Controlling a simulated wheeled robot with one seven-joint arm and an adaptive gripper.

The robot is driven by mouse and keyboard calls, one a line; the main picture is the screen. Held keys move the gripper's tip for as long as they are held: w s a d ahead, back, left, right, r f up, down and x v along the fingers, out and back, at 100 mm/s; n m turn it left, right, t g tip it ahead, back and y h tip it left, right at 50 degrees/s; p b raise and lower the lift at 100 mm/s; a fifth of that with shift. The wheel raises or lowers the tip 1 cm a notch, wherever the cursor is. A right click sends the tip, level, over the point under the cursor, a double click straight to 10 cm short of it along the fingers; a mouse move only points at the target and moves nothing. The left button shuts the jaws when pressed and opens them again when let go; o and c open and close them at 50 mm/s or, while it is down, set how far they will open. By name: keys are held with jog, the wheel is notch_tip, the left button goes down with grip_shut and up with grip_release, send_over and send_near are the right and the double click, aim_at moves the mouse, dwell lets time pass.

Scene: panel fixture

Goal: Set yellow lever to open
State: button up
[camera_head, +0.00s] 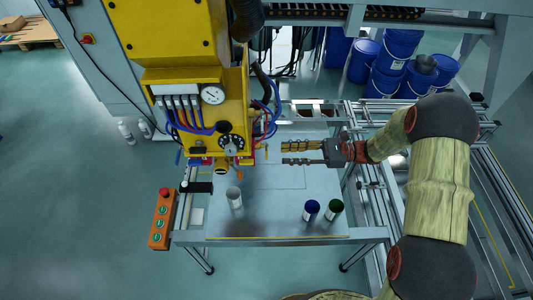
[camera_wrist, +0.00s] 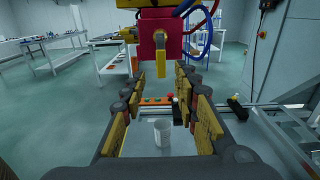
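The yellow lever (camera_wrist: 161,62) hangs straight down from the front of a magenta-red block (camera_wrist: 152,42) in the wrist view.
The yellow machine (camera_head: 180,45) with a gauge and blue hoses stands over a metal table (camera_head: 280,228). A white cup (camera_head: 234,198), a blue can (camera_head: 311,210) and a green can (camera_head: 335,210) stand on it. An orange button box (camera_head: 161,222) is at the left edge.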

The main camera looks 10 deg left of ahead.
jog(key=b+x, duration=0.1)
jog(key=x, duration=0.6)
jog(key=shift+a, duration=0.4)
jog(key=shift+c, duration=1.4)
grip_shut()
